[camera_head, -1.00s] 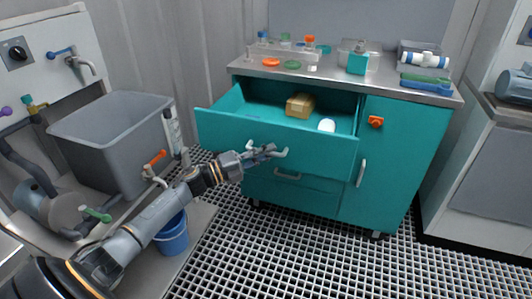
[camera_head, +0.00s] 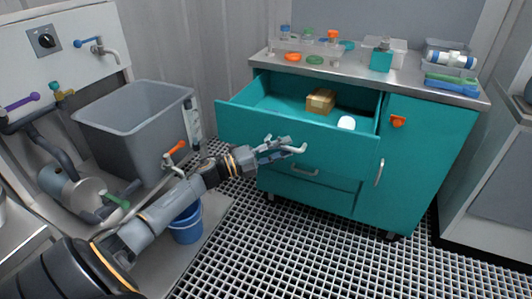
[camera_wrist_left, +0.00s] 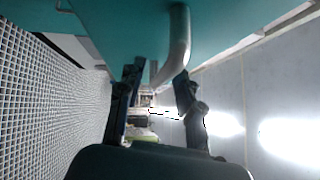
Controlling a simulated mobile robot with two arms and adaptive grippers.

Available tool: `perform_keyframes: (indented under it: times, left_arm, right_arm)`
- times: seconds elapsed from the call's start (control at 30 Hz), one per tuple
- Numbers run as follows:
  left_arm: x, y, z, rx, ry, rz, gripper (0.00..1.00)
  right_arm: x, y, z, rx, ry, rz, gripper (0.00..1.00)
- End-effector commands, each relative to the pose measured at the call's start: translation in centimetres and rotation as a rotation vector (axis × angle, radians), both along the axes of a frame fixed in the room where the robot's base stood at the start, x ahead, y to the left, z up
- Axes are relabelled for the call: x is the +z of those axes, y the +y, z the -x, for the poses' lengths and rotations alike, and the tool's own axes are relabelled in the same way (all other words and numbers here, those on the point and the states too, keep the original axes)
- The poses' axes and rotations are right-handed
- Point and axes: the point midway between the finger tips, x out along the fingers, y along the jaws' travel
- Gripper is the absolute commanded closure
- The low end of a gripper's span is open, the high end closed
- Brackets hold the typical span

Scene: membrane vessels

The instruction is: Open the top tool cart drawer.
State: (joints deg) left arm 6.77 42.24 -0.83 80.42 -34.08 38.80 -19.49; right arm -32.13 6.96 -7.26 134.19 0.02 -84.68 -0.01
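The top drawer (camera_head: 290,135) of the teal tool cart (camera_head: 425,150) is pulled well out, with its inside showing. A tan box (camera_head: 320,101) and a white round item (camera_head: 346,123) lie in it. My left gripper (camera_head: 277,148) is at the drawer's front, by its pale bar handle (camera_head: 298,150). In the left wrist view, the handle (camera_wrist_left: 179,40) runs down between the two spread fingers (camera_wrist_left: 157,92), nearer the right one. I see a gap on the left side; contact with the right finger is unclear. My right gripper is out of view.
The cart's worktop (camera_head: 400,77) holds caps, small bottles and a blue-green tool. A lower drawer (camera_head: 305,188) and a side door with an upright handle (camera_head: 379,172) are shut. A grey sink (camera_head: 140,120) and a blue bucket (camera_head: 186,225) stand to the left. Grated floor lies in front.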

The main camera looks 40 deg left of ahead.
Motion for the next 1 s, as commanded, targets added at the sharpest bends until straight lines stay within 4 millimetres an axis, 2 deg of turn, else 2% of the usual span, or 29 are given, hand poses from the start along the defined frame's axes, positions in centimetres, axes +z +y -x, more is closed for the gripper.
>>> perform_keyframes:
  times: [0.3,0.5,0.7,1.0]
  left_arm:
    - [-1.1,3.5,5.5,0.003,0.006,-0.002,0.64]
    - [-1.5,5.2,8.2,0.002,0.003,0.0,0.64]
    - [-1.5,5.9,9.3,0.001,0.0,-0.001,0.64]
    - [-1.5,5.9,9.3,0.001,0.0,-0.001,0.64]
  right_arm:
    - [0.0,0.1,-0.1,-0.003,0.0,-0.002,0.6]
    - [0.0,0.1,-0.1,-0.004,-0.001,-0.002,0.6]
    - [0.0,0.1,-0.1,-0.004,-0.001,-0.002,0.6]
    - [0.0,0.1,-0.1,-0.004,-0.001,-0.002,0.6]
